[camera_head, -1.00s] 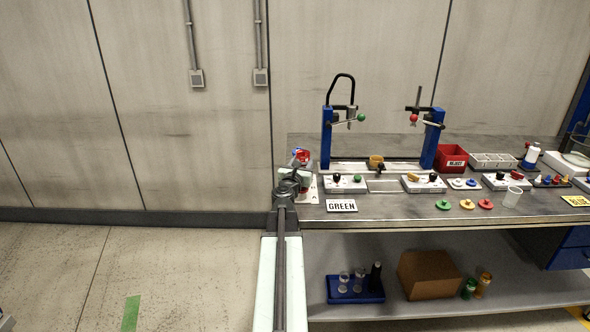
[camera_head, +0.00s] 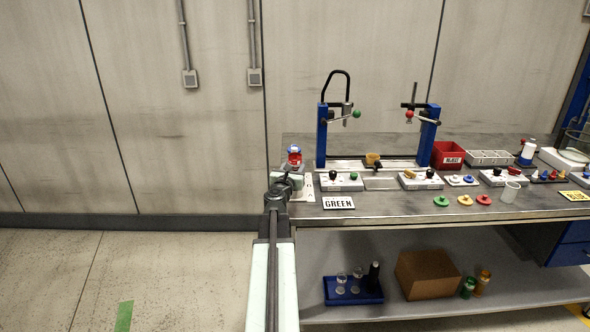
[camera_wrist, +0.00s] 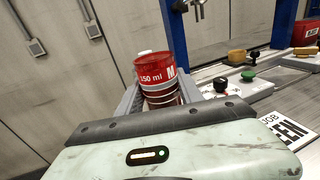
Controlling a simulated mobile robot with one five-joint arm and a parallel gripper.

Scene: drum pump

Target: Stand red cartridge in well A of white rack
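The red cartridge (camera_wrist: 158,72) is a red cylinder with white "150 ml" lettering and a small white part at its top. It stands between the two grey fingers of my gripper (camera_wrist: 158,88) in the wrist view. The fingers lie close along both sides; whether they press on it I cannot tell. In the head view the cartridge (camera_head: 295,160) is small, upright, with blue at its top, at the left end of the bench. A pale rack with compartments (camera_head: 490,158) sits at the back right. I cannot read any well letters.
A blue-posted fixture (camera_head: 322,135) stands right of my gripper, with white control blocks (camera_head: 341,182) before it. A GREEN sign (camera_head: 338,203) lies at the bench's front edge. A red REJECT bin (camera_head: 447,156) is beside the rack. Left of the bench is open floor.

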